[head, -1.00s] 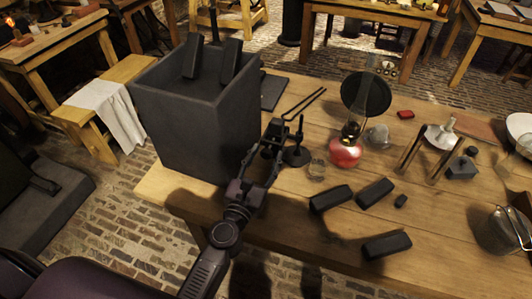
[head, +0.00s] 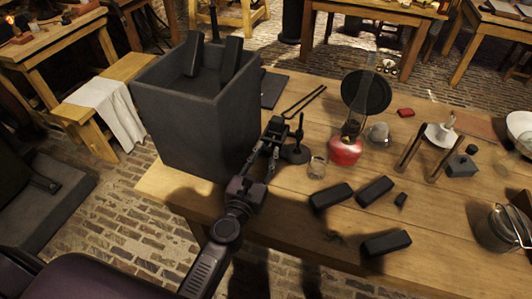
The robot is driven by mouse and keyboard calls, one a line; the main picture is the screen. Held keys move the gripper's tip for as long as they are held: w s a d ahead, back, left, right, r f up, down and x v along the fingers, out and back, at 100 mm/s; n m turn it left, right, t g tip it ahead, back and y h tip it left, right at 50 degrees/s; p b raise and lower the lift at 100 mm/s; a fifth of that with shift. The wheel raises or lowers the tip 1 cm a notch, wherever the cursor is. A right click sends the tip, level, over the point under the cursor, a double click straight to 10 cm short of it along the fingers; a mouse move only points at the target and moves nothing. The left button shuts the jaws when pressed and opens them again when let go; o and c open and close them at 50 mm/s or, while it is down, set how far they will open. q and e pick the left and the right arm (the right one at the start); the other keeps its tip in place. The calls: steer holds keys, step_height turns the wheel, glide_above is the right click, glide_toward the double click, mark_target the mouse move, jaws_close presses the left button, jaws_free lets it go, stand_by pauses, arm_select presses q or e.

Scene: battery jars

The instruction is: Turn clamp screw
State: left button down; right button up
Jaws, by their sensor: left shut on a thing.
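My left gripper (head: 274,137) reaches in from below, over the near left part of the wooden table (head: 440,225), just right of the big dark box (head: 195,125). Its fingers are shut on a small dark part at their tips, which I take to be the clamp screw; the fingers hide most of it. A thin black stand (head: 297,152) with a round base and an upright rod stands right beside the fingertips. I cannot tell whether the gripped part is joined to this stand. My right gripper is not in view.
Several dark blocks (head: 386,243) lie on the near table. A small glass (head: 317,167), a red-based lamp (head: 345,151) with a round black disc (head: 366,92), and a grey cup (head: 377,132) stand right of the gripper. Two plates stick up from the box.

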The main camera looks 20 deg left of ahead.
arm_select(q)
steer(key=m, duration=0.4)
steer(key=shift+p, duration=0.35)
steer(key=m, duration=0.3)
steer(key=shift+p, duration=0.35)
steer(key=m+p, duration=0.2)
steer(key=m, duration=0.4)
steer(key=m+p, duration=0.2)
steer(key=m, duration=0.4)
steer(key=shift+m+p, duration=0.3)
steer(key=m+p, duration=0.1)
steer(key=m, duration=0.3)
steer(key=shift+m+p, duration=0.3)
steer(key=shift+p, duration=0.05)
steer(key=shift+f, duration=0.1)
steer(key=c, duration=1.6)
jaws_free()
